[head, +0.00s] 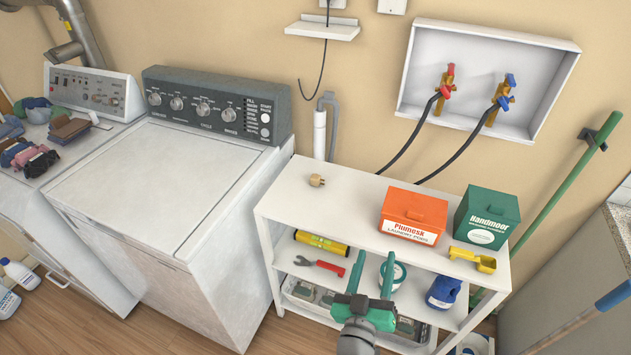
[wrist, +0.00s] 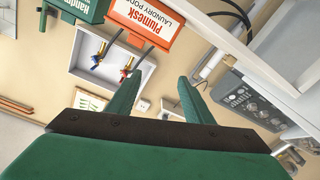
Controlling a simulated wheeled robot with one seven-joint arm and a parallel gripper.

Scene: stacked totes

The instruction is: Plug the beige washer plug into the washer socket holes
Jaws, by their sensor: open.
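The beige washer plug (head: 317,180) lies on the white shelf unit's top, near its left end. It is small, with its prongs pointing up. I cannot pick it out in the wrist view. White wall plates (head: 391,5) are cut off at the top of the head view; socket holes cannot be made out on them. My gripper (head: 373,257) is open and empty, in front of the shelf unit and to the right of and nearer than the plug. Its green fingers (wrist: 160,80) stand apart in the wrist view with nothing between them.
An orange Plumesk box (head: 412,215), a green Handmoor box (head: 487,218) and a yellow scoop (head: 472,259) occupy the right of the shelf top (head: 345,205). A small wall ledge (head: 322,28) and hanging black cord are above. The washer (head: 150,185) stands left. Space around the plug is clear.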

